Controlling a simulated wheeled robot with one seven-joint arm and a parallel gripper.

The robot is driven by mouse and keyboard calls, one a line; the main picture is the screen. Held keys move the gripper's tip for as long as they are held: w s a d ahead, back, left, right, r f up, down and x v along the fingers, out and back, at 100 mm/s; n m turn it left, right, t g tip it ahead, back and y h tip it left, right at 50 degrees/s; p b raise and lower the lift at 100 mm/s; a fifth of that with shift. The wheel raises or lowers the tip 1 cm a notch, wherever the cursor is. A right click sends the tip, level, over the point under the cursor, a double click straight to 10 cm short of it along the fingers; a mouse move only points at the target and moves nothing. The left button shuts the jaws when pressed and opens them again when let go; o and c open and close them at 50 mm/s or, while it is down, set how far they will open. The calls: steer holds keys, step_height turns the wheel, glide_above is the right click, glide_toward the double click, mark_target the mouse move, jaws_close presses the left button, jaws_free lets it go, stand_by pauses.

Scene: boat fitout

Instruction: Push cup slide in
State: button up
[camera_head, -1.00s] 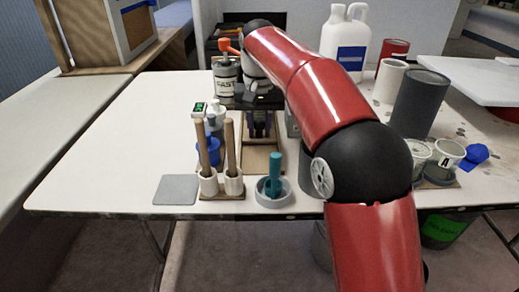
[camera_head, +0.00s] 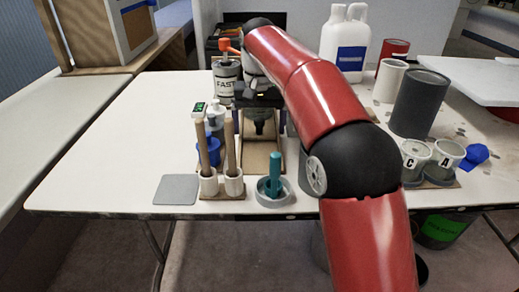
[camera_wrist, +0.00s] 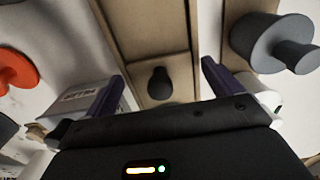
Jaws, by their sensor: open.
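A wooden track with raised sides (camera_head: 262,163), which looks like the slide, lies on the table in the middle of the head view. In the wrist view its pale floor and side rails (camera_wrist: 125,35) run away from me. A dark round knob (camera_wrist: 160,84) sits on it between my fingers, apart from both. My gripper (camera_head: 260,112) is open and empty above the track; its purple fingers show in the wrist view (camera_wrist: 162,72). Two cups marked C (camera_head: 414,158) and A (camera_head: 446,160) stand in holders on a small board to the right.
Two upright wooden handles (camera_head: 230,150) in white holders and a teal peg in a grey dish (camera_head: 274,183) stand near the front edge. A FAST can (camera_head: 226,80) with an orange handle is at the back left. A dark grey cylinder (camera_head: 418,103) stands right. The table's left side is clear.

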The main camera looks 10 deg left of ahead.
steer(key=shift+r, duration=3.5)
